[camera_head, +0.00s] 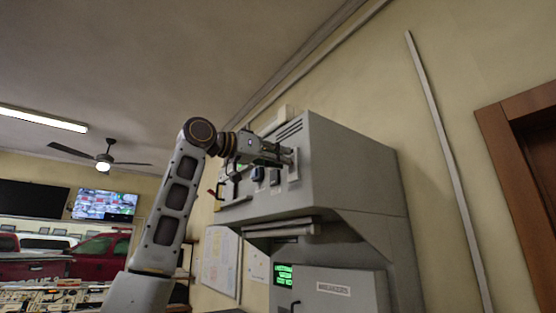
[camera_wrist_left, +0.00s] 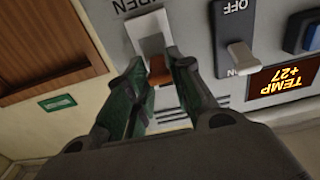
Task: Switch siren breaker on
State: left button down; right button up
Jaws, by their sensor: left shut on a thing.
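My left gripper (camera_head: 277,155) is at the upper front panel of the grey cabinet (camera_head: 350,160). In the left wrist view, its green fingers (camera_wrist_left: 156,64) are shut on a small orange-brown switch lever (camera_wrist_left: 158,72) at a white switch plate (camera_wrist_left: 149,32). The fingers hide much of the lever. The label above the plate is cut off and seems to end in "DEN"; I cannot read "siren" on it. Beside it is a dark switch plate marked OFF, with a grey lever (camera_wrist_left: 242,58). My right gripper is in neither view.
An orange "TEMP +27" display (camera_wrist_left: 283,78) and a blue button (camera_wrist_left: 311,38) lie beside the switches. A box labelled "BREAKERS" (camera_head: 333,289) with a green display (camera_head: 284,275) is below. A red lever (camera_head: 213,194) sticks out left of the panel. A brown door frame (camera_head: 510,150) is at right.

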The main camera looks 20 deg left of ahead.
pick_arm(q)
jog(key=shift+w+d+r+g+y, duration=0.1)
jog(key=shift+w+r+g+y, duration=0.05)
jog(key=shift+r+g+y, duration=0.7)
dwell(0.9)
jog(key=c, duration=1.2)
grip_release()
jog(key=shift+f+g, duration=0.25)
jog(key=shift+c, duration=0.2)
jog(key=v, duration=1.2)
